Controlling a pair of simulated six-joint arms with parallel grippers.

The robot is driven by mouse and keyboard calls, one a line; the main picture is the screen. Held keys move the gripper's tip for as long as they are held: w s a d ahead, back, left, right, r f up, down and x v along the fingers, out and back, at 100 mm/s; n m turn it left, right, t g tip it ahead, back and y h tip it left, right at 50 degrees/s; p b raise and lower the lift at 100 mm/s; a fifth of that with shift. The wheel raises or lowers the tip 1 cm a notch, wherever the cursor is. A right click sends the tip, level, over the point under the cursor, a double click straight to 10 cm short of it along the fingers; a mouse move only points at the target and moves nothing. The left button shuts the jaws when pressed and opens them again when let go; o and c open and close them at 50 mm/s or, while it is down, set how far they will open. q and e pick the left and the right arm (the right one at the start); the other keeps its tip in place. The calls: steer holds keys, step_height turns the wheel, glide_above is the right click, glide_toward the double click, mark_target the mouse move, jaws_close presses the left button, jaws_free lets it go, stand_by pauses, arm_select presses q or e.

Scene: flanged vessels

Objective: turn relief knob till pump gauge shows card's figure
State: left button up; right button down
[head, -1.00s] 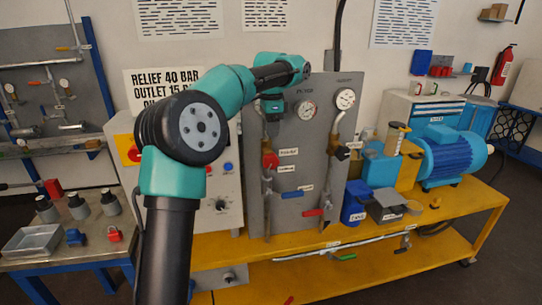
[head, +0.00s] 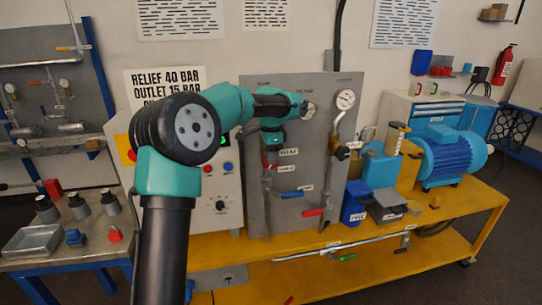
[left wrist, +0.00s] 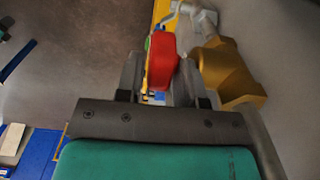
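The card (head: 160,88) on the wall reads "RELIEF 40 BAR", "OUTLET 15 BAR" and a third line hidden by my arm. The red relief knob (head: 269,165) is on the pipework of the grey panel, left of its label. My left gripper (head: 271,154) points down just above it. In the left wrist view the red knob (left wrist: 162,62) lies between the fingers (left wrist: 158,82), which stand apart; contact is unclear. The pump gauge (head: 308,110) is partly covered by my wrist, and its reading is illegible. My right gripper is out of view.
A second gauge (head: 345,99) sits at the panel's upper right, with a brass valve (head: 337,146) below. A control box (head: 216,190) stands left, and a blue motor (head: 452,156) right on the yellow bench.

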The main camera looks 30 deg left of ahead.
arm_select(q)
steer(key=c, duration=0.6)
steer(key=shift+s+a+t+h, duration=0.1)
steer(key=shift+t+h, duration=0.2)
steer(key=shift+h, duration=0.1)
steer(key=o, duration=0.6)
steer(key=shift+o, duration=0.2)
steer(key=shift+r, duration=0.1)
step_height(320, 180, up, 17)
steer(key=a, duration=0.1)
steer(key=shift+s, duration=0.45)
